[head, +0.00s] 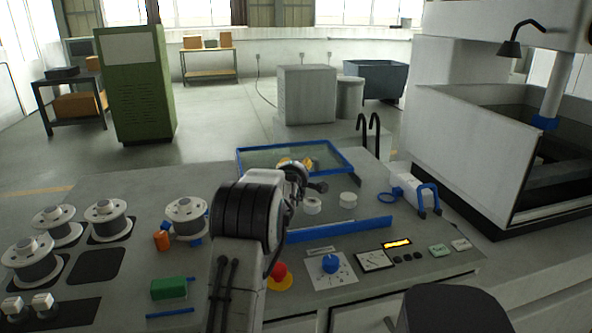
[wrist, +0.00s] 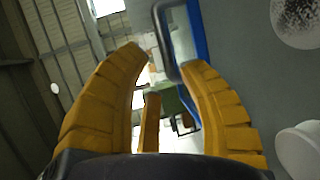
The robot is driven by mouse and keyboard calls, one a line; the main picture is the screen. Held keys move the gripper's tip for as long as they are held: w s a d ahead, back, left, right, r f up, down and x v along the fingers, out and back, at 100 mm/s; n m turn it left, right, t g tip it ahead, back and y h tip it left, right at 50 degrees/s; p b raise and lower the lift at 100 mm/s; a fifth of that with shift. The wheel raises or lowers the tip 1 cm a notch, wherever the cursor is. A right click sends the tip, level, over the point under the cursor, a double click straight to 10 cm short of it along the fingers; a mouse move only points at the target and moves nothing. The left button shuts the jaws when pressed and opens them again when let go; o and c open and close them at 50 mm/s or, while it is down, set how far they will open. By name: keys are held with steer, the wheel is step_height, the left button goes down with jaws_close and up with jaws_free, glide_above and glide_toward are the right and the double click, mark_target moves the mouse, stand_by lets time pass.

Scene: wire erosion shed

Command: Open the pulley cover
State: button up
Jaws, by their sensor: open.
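The pulley cover (head: 339,147), a clear panel in a blue frame, stands at the back of the worktable in the head view. White pulleys (head: 348,199) lie in front of it. My gripper (head: 297,163) is at the cover, its yellow fingers showing in the panel's area. In the wrist view my gripper (wrist: 165,60) is open, with a grey bar handle (wrist: 160,38) reaching between its fingertips, beside a blue edge (wrist: 197,42). I cannot tell whether a finger touches the handle. My arm hides part of the cover's near side, and its exact tilt is unclear.
Wire spools (head: 108,217) stand on the left of the table. A red stop button (head: 279,269) and a blue knob (head: 330,263) are at the front. A blue bar (head: 350,229) crosses before the pulleys.

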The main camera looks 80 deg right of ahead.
steer(key=shift+a+r, duration=0.15)
steer(key=shift+a, duration=0.8)
